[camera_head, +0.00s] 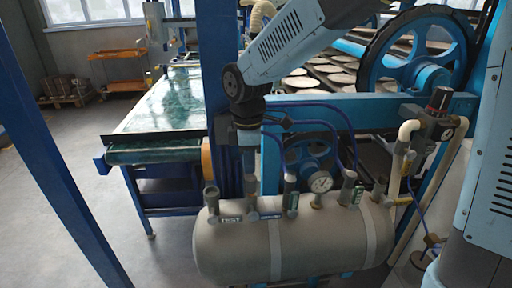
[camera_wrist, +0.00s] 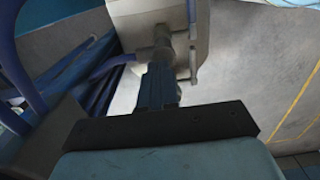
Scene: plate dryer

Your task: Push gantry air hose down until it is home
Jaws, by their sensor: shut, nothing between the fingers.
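A grey air tank (camera_head: 300,245) lies across the lower middle of the head view, with a row of upright fittings along its top. Blue air hoses (camera_head: 325,107) arch down to some fittings; I cannot tell which is the gantry hose. My gripper (camera_head: 249,174) points down, shut and empty, just above the second fitting from the left (camera_head: 251,205). In the wrist view, the shut fingers (camera_wrist: 158,88) point towards a grey fitting (camera_wrist: 162,45) on the tank, and a blue hose (camera_wrist: 108,66) runs in from the left. Contact and the hose's seating are unclear.
A blue post (camera_head: 219,80) stands close behind my gripper. A pressure gauge (camera_head: 320,182) and more fittings stand to the right on the tank. A blue wheel (camera_head: 420,55) and a regulator (camera_head: 437,115) are at the right. A green conveyor (camera_head: 170,105) lies behind left.

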